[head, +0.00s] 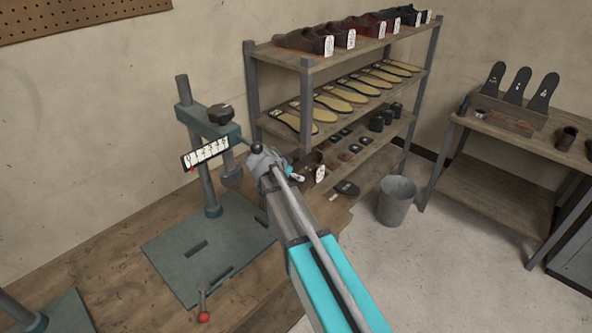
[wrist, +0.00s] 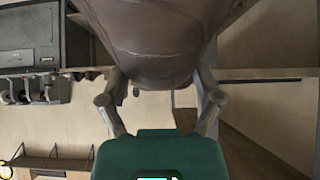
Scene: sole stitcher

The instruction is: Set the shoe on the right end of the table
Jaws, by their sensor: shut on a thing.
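My gripper (head: 275,168) is shut on a dark brown leather shoe (head: 309,160) with a white tag, at the far end of my outstretched arm. In the wrist view the shoe (wrist: 150,40) fills the top middle, with a finger of my gripper (wrist: 160,82) on each side of it. The wooden table (head: 110,245) runs along the wall at the left, and its right end is partly hidden behind my arm. The shoe is seen over or near that end. I cannot tell whether it touches the tabletop.
A green press (head: 208,160) with a grey base plate stands on the table left of my gripper. Behind the shoe is a shelf rack (head: 340,75) with shoes and soles. A grey bucket (head: 397,200) stands on the floor at right, near a side table (head: 520,130).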

